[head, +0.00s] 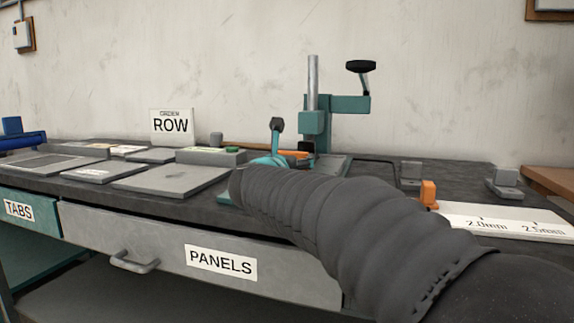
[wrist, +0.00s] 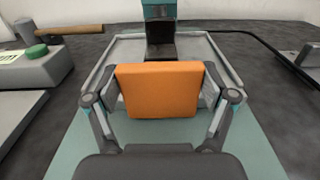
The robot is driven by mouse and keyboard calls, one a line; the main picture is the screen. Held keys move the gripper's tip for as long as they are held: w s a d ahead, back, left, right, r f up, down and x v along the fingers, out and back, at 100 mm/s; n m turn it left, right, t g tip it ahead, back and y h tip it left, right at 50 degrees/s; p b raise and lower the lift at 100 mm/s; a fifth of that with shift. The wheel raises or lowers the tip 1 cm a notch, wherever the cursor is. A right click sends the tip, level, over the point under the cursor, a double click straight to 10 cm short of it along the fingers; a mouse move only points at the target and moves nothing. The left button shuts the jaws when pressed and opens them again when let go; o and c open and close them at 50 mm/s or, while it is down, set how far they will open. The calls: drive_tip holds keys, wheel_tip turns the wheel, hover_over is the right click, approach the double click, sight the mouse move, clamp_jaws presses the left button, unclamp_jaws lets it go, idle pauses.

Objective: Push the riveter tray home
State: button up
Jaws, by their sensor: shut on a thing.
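The riveter (head: 316,122) is a teal press with a bare post and a black-knobbed lever, at the back of the bench. Its teal column (wrist: 159,12) shows at the top of the wrist view. The grey riveter tray (wrist: 202,52), with a raised rim, lies in front of and around the column's foot. My gripper (wrist: 160,92) is shut on an orange block (wrist: 158,88) at the tray's near side. The block looks like the tray's handle, but their join is hidden. In the head view my dark arm covers most of the gripper and tray; a bit of the orange block (head: 294,153) shows.
A teal base plate (wrist: 262,150) lies under the gripper. Left are grey blocks, one with a green button (wrist: 36,50), flat panels (head: 172,178) and a ROW sign (head: 171,127). Right are an orange stop (head: 428,193), a white gauge strip (head: 510,222) and small grey fixtures (head: 506,180).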

drive_tip(key=o, duration=1.5)
drive_tip(key=shift+w, duration=0.1)
drive_tip(key=shift+o, duration=0.2)
drive_tip(key=v, duration=1.2)
